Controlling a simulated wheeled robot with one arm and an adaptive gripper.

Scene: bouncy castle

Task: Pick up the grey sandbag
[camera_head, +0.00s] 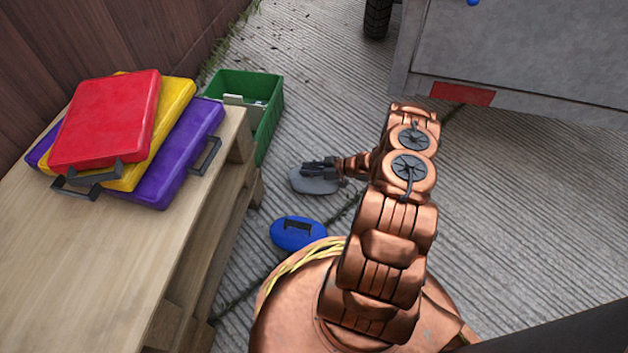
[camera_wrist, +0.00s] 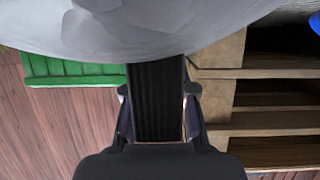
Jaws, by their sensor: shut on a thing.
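The grey sandbag (camera_head: 312,185) is a rounded flat bag on or just above the ridged concrete, right of the wooden bench; I cannot tell whether it touches the ground. My gripper (camera_head: 312,170) reaches over it from the right and is shut on it. In the wrist view the sandbag (camera_wrist: 150,30) fills the top, very close, with my gripper (camera_wrist: 157,80) running up against it.
A blue sandbag (camera_head: 298,233) with a dark handle lies nearer my base. A wooden bench (camera_head: 110,255) at left bears red, yellow and purple folded pads (camera_head: 105,120). A green crate (camera_head: 268,115) stands behind. A grey trailer (camera_head: 520,60) stands at back right. Open concrete lies between.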

